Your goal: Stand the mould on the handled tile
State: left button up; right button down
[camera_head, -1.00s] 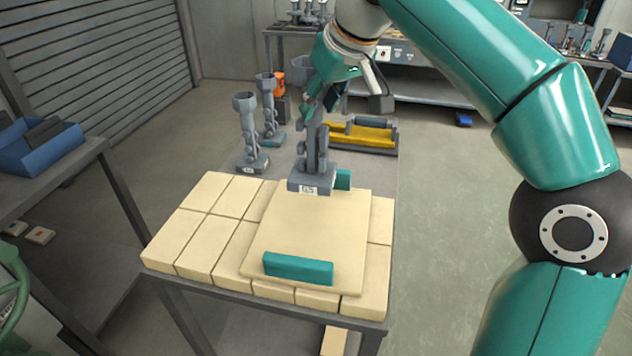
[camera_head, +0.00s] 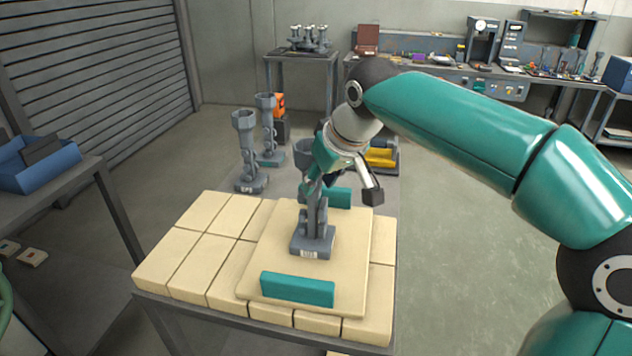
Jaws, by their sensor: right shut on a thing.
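The grey mould (camera_head: 313,241), with a flat base and a cup at its top, is upright over the middle of the handled tile (camera_head: 349,264). Its base looks to be on or just above the tile; I cannot tell which. The tile is cream, with a teal handle (camera_head: 297,289) at the front and another teal handle (camera_head: 338,197) behind the mould. My right gripper (camera_head: 314,183) is shut on the mould's upper stem, and the wrist hides part of the back.
Cream bricks (camera_head: 212,234) cover the front of the table around the tile. Two similar grey moulds (camera_head: 248,150) (camera_head: 269,130) stand behind on the left, near an orange device (camera_head: 279,106). A yellow item (camera_head: 381,158) lies behind my wrist.

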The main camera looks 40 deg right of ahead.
jog(key=c, duration=0.7)
grip_release()
jog(key=shift+c, duration=0.2)
jog(key=p+v, duration=0.1)
jog(key=v, duration=1.1)
